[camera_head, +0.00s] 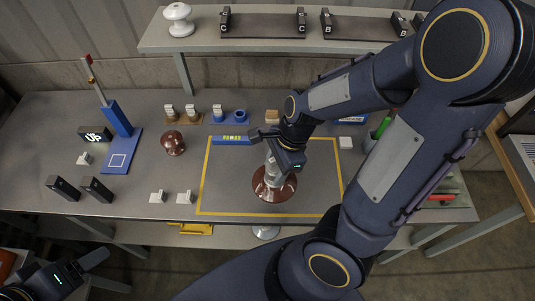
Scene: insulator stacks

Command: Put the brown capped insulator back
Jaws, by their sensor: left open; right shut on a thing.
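A brown insulator disc with a grey metal cap (273,187) is inside the yellow-outlined area of the workbench. My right gripper (274,155) is shut on its cap from above and partly hides it. I cannot tell whether the disc touches the bench. A second, smaller brown insulator (173,142) stands left of the yellow outline, apart from both grippers. My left gripper (92,267) is open and empty at the lower left, in front of the bench.
A blue stand with an upright post (117,118), an "UP" block (95,134) and dark blocks (97,189) are on the left. White pieces (185,197) lie near the front. A blue level (231,140) lies at the outline's back edge. A shelf (262,42) runs behind.

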